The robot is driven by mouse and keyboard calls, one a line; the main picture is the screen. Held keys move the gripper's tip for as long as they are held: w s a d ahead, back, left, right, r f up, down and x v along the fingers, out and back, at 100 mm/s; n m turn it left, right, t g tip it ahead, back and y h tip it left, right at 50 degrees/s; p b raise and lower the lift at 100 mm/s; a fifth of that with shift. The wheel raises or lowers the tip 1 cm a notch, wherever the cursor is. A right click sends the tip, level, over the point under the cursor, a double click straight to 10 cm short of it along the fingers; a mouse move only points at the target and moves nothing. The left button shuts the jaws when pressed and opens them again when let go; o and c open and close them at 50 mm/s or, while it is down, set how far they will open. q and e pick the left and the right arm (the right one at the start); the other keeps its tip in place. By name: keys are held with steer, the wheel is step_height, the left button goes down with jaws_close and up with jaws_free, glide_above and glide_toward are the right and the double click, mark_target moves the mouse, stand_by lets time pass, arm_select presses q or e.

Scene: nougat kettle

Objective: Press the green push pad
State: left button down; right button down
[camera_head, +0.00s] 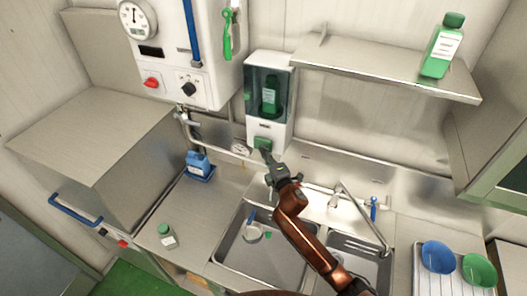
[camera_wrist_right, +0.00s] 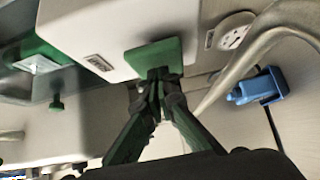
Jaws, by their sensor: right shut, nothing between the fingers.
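The green push pad (camera_head: 262,143) sits at the bottom of the white wall dispenser (camera_head: 281,134), which holds a green bottle (camera_head: 270,93) behind its window. My right gripper (camera_head: 268,157) is shut and empty, with its fingertips at the pad. In the right wrist view the pad (camera_wrist_right: 153,56) is a flat green block, and the closed fingertips of my right gripper (camera_wrist_right: 158,73) overlap its lower edge. I cannot tell for certain whether they touch it. My left gripper is not in view.
Below are a sink (camera_head: 262,254) with a tap (camera_head: 362,215) at its right. A shelf (camera_head: 390,75) with a green bottle (camera_head: 441,47) is at upper right.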

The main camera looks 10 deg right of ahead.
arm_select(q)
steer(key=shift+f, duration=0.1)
arm_select(e)
steer(key=shift+w+d+r, duration=0.15)
steer(key=shift+w+d, duration=0.35)
steer(key=shift+w, duration=0.2)
